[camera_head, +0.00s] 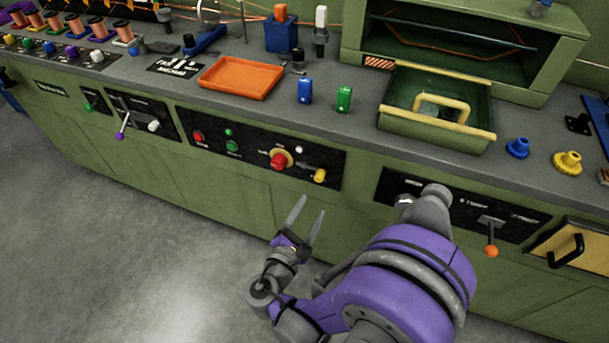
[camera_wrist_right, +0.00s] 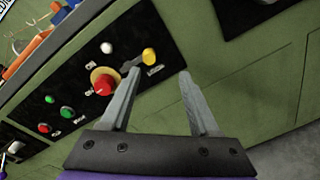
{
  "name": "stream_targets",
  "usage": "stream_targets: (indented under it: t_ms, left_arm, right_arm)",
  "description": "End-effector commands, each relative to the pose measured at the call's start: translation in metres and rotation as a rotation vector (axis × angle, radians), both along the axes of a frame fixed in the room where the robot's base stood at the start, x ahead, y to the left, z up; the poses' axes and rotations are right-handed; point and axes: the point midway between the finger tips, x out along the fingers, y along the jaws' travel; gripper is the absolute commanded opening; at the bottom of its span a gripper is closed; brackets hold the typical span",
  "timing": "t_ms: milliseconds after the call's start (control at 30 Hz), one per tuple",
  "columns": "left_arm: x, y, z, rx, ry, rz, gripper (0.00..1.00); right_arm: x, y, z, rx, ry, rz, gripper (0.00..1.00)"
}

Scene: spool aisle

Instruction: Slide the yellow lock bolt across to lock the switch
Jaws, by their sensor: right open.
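The yellow lock bolt knob (camera_head: 320,175) sits at the right end of a black control panel on the green bench front. It also shows in the right wrist view (camera_wrist_right: 149,56), just beyond and between the fingertips. A red rotary switch (camera_head: 279,160) with a yellow surround is to its left; in the wrist view the switch (camera_wrist_right: 103,84) lies left of the left finger. My right gripper (camera_head: 311,206) is open and empty, in front of and below the yellow knob, apart from it. My left gripper is not in view.
The same panel carries red (camera_head: 198,136), green (camera_head: 232,147) and white buttons. An orange-tipped lever (camera_head: 491,250) stands out from another panel to the right. An orange tray (camera_head: 240,78) and a green drawer (camera_head: 436,128) are above on the bench. Open floor lies left.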

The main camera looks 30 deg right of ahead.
Motion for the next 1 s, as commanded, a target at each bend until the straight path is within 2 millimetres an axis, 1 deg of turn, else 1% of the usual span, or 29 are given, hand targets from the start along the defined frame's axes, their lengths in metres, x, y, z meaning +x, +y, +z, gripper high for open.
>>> stream_targets:
  t_ms: [33,133,267,367,500,700,833,1000]
  left_arm:
    - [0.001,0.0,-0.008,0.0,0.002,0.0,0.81]
    - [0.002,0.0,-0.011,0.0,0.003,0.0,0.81]
    - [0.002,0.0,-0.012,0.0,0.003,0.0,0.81]
    - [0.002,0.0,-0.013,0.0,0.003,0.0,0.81]
    - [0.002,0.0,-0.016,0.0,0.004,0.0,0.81]
    - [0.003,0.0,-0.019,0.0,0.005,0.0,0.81]
    - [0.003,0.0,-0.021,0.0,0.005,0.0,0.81]
    - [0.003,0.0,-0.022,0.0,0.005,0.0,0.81]
  right_arm:
    - [0.003,0.005,-0.006,-0.036,-0.001,0.012,0.62]
    - [0.004,0.009,-0.006,-0.084,-0.005,0.021,0.62]
    - [0.009,0.005,-0.004,-0.101,-0.007,0.021,0.62]
    - [0.018,-0.007,-0.003,-0.1,-0.007,0.018,0.62]
    - [0.036,-0.028,-0.004,-0.1,-0.005,0.017,0.62]
    - [0.059,-0.055,-0.004,-0.097,-0.006,0.019,0.62]
    - [0.069,-0.066,-0.004,-0.097,-0.006,0.02,0.62]
    - [0.074,-0.072,-0.004,-0.097,-0.006,0.023,0.62]
